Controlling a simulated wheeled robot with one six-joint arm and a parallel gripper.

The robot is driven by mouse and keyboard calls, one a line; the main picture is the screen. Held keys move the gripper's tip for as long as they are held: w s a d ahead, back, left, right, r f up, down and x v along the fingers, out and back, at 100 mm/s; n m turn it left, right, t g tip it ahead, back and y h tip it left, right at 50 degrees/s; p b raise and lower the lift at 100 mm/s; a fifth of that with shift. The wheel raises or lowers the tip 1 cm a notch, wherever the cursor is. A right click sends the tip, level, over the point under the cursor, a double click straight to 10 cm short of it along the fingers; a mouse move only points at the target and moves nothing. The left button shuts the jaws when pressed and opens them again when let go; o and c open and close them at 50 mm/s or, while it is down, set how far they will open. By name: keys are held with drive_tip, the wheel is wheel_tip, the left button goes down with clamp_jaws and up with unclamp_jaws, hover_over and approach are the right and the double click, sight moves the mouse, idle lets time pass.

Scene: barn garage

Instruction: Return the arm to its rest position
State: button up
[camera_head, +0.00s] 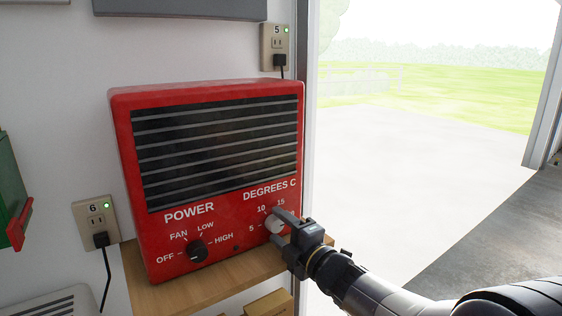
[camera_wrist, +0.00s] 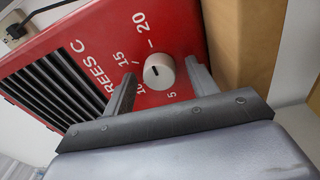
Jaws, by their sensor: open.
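My gripper (camera_head: 286,230) is open at the lower right of the red heater's front. In the wrist view the open fingers (camera_wrist: 162,82) stand on either side of the white temperature knob (camera_wrist: 158,71); whether they touch it I cannot tell. The knob (camera_head: 274,224) is partly hidden by a finger in the head view. My arm (camera_head: 375,285) reaches in from the lower right. The red heater (camera_head: 128,150) has a black power knob (camera_head: 197,251) at its lower left.
The heater stands on a wooden shelf (camera_head: 150,295) against the wall. Outlet 5 (camera_head: 275,45) and outlet 6 (camera_head: 97,222) hold black plugs with cords. A green object (camera_head: 10,185) is at the left edge. A wide doorway opens on the right.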

drive_tip(key=n+p, duration=0.2)
drive_tip(key=n, duration=0.3)
drive_tip(key=shift+r, duration=0.15)
drive_tip(key=shift+n+g+p, duration=0.4)
drive_tip(key=shift+n+p, duration=0.5)
drive_tip(key=shift+n, duration=0.7)
